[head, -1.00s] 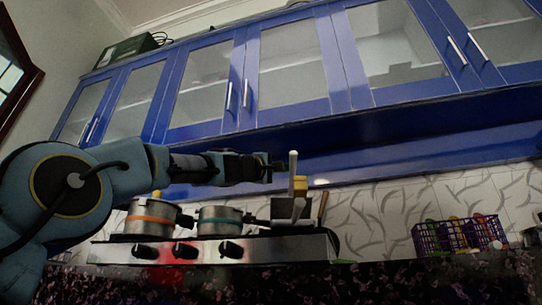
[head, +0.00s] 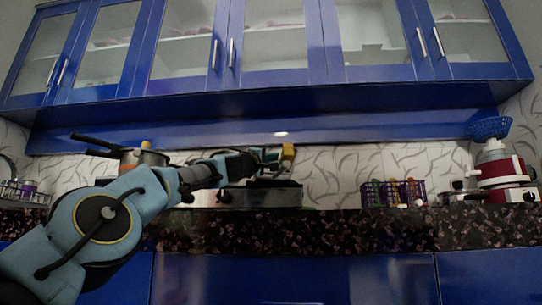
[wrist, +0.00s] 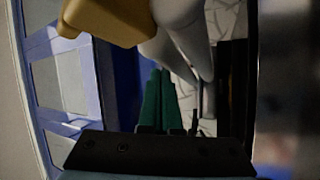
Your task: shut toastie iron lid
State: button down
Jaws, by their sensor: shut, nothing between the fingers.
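A red and white appliance (head: 503,172) stands at the far right of the counter in the head view; it may be the toastie iron. It is small there, and I cannot tell how its lid stands. My gripper (head: 268,156) is well to its left, over the stove. In the wrist view the green fingers of my gripper (wrist: 160,78) are together with nothing between them. The appliance does not show in the wrist view.
A yellow block (head: 288,152) is close to my gripper; a yellow thing also shows in the wrist view (wrist: 108,18) beside pale rounded shapes (wrist: 182,30).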

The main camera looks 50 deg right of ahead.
notch_tip(320, 180, up, 4)
jog(key=p, duration=0.3)
jog(key=w+a+f+b, duration=0.4)
jog(key=a+f+b, duration=0.1)
jog(key=f+b, duration=0.3)
jog(key=shift+w+a+b, duration=0.25)
jog(key=shift+w+b, duration=0.05)
jog(key=shift+b, duration=0.4)
jog(key=shift+r, duration=0.1)
